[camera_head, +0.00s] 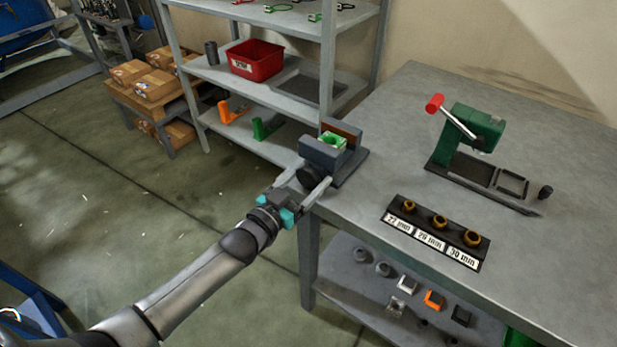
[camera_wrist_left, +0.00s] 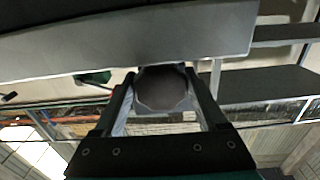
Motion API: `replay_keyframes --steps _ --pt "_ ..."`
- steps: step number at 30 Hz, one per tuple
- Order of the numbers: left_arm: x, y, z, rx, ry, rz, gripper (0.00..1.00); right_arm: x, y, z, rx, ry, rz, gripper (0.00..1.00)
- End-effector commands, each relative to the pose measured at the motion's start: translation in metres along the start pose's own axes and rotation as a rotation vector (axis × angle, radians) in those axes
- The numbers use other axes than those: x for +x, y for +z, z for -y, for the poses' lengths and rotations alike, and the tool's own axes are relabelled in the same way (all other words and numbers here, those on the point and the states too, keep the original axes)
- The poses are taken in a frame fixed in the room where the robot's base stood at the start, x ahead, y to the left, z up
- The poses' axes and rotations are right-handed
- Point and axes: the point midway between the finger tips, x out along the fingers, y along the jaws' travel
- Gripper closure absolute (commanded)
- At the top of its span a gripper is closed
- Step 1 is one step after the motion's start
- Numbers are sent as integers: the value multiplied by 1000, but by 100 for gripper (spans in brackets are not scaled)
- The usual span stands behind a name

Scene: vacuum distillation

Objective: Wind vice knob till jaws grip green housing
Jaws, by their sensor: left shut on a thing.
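The grey vice (camera_head: 325,160) stands at the near left corner of the workbench. The green housing (camera_head: 333,141) sits between its jaws; from here I cannot tell whether both jaws touch it. The dark round vice knob (camera_head: 311,178) faces my left arm. My left gripper (camera_head: 308,184) is shut on the knob, with one finger on each side of it. In the left wrist view the knob (camera_wrist_left: 161,88) fills the space between the fingertips, below the pale vice body or bench edge. My right gripper is not in view.
On the workbench (camera_head: 400,110) stand a green press (camera_head: 470,130) with a red-tipped lever and a black rack (camera_head: 436,234) of brass rings with size labels. A shelf with a red bin (camera_head: 256,60) stands behind. Open floor lies at left.

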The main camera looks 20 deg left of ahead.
Motion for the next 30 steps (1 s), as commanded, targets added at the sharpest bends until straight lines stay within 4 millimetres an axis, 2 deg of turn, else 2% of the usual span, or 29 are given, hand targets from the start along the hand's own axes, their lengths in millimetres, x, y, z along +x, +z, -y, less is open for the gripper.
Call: replay_keyframes --steps 9,19,20,26,30 --pt "0 -1 1 268 -1 1 81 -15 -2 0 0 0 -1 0" --pt "0 0 1 291 0 0 81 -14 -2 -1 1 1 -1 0" --pt "0 0 1 291 0 0 23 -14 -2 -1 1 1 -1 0" --pt "0 0 1 289 0 0 1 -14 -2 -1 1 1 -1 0" --pt "0 0 1 289 0 0 0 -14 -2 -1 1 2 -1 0"
